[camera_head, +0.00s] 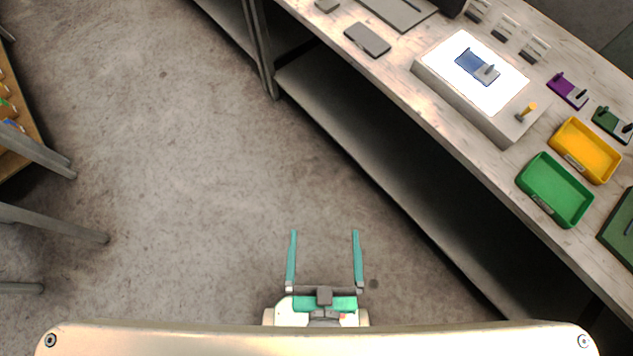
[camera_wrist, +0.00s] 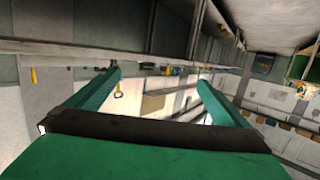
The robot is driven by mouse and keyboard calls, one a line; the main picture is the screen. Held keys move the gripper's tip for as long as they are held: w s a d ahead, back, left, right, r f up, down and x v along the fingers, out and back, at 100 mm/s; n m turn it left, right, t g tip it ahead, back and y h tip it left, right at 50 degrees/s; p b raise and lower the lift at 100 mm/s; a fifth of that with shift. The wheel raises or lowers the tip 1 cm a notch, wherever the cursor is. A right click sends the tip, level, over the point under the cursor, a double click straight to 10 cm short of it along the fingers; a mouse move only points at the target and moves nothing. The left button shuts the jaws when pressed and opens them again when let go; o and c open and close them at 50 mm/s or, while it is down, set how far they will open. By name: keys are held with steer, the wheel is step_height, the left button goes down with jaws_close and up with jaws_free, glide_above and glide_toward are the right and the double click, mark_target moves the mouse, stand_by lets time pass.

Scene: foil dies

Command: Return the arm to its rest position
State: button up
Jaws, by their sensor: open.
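My gripper (camera_head: 325,258) is at the bottom middle of the head view, over the bare floor and close to my body. Its two teal fingers are spread wide with nothing between them. In the wrist view the fingers (camera_wrist: 160,90) are also apart and empty, with the room's far walls and shelving behind them. The gripper is well apart from the workbench (camera_head: 400,100) and touches nothing.
On the bench at right, a white lit box (camera_head: 480,118) carries a blue plate (camera_head: 470,60). Beside it are a yellow tray (camera_head: 585,150), a green tray (camera_head: 555,190) and a purple piece (camera_head: 567,90). Grey furniture legs (camera_head: 50,222) stand at left. The floor (camera_head: 190,170) between is clear.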

steer(key=shift+s+a+f, duration=0.1)
steer(key=shift+s+a, duration=0.35)
steer(key=shift+s, duration=0.2)
steer(key=shift+s+a, duration=0.45)
steer(key=shift+s, duration=0.2)
